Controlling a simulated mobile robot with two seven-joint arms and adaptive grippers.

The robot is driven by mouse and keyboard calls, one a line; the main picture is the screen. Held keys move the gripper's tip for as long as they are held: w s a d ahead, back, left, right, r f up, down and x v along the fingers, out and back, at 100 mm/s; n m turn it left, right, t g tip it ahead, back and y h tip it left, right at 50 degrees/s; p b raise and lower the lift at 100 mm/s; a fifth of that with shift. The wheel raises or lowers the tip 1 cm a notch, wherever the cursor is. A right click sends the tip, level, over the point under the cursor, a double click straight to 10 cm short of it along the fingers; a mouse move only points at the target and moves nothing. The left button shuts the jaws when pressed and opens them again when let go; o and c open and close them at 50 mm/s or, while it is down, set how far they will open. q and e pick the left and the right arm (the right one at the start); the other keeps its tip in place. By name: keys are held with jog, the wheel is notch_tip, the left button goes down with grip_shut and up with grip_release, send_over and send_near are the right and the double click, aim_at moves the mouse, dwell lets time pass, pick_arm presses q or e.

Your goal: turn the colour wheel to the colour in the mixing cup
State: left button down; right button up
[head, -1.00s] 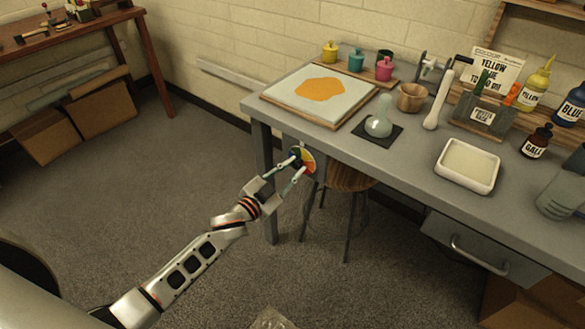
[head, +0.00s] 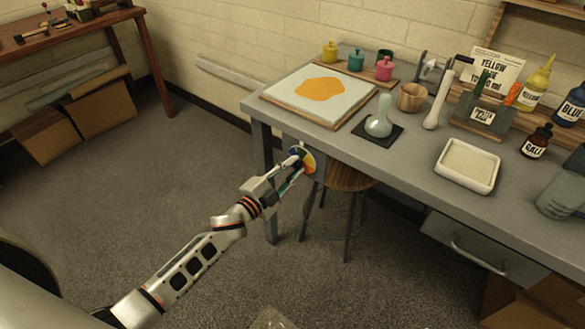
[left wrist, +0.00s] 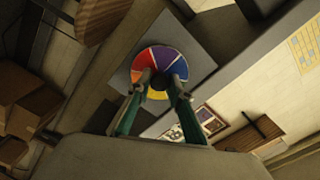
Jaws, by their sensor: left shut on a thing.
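The colour wheel (head: 308,157) is mounted upright on a grey panel at the left end of the table. In the left wrist view the wheel (left wrist: 150,58) shows red, purple, blue and yellow sectors around a dark hub. My left gripper (head: 297,165) reaches it from the front left. My right gripper is not in view.
The grey table (head: 395,170) holds a tray with an orange patch (head: 270,99), a glass flask (head: 378,127), a white dish (head: 494,181) and bottles. A stool (head: 345,178) stands under the table, close to the wheel.

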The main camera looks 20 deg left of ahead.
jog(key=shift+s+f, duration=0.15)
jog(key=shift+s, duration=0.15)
pick_arm(q)
jog(key=c, duration=1.9)
grip_release()
jog(key=shift+o, duration=0.4)
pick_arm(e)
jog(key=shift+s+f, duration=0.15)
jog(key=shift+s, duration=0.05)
pick_arm(q)
jog(key=shift+s, duration=0.15)
jog(key=v, duration=1.1)
jog(key=shift+s, duration=0.35)
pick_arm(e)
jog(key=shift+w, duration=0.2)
pick_arm(q)
jog(key=shift+a+r, duration=0.1)
